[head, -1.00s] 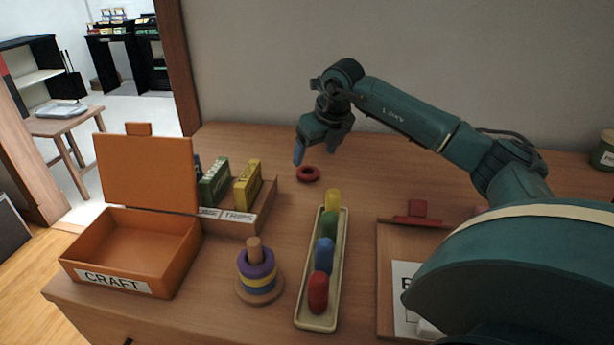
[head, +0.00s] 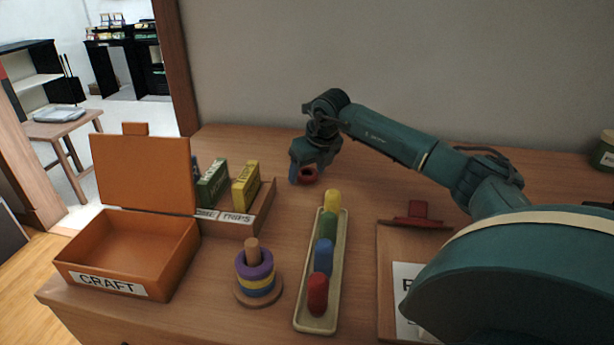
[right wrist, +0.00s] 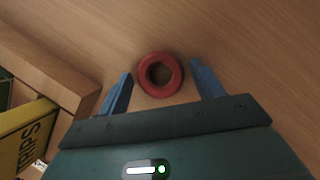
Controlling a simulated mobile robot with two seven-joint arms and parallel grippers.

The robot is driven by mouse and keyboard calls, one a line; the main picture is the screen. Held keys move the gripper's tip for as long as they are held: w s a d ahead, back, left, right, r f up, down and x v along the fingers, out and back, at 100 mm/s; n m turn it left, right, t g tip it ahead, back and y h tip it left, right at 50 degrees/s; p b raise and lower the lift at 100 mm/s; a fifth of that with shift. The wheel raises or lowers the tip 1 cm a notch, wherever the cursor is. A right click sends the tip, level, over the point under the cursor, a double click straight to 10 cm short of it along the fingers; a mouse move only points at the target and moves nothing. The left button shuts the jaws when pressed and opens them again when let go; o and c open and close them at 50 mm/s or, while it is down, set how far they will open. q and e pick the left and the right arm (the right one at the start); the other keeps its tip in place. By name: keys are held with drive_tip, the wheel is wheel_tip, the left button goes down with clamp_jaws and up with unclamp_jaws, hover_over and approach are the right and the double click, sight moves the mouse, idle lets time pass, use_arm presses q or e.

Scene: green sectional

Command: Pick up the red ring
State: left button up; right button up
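The red ring (head: 308,175) lies flat on the wooden table toward the back, partly hidden by my right gripper (head: 303,176) in the head view. In the right wrist view the red ring (right wrist: 160,75) sits between the two blue fingers of my right gripper (right wrist: 160,86), near their tips. The fingers are spread, with a gap on each side of the ring. The ring's hole shows bare table. My left gripper is not in view.
A ring stacker (head: 258,277), a peg tray (head: 338,275) with several coloured pegs and an orange CRAFT box (head: 75,258) stand nearer the front. A holder with green and yellow boxes (head: 245,188) is left of the ring. A wall rises behind.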

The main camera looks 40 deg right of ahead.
drive_tip(key=c, duration=0.8)
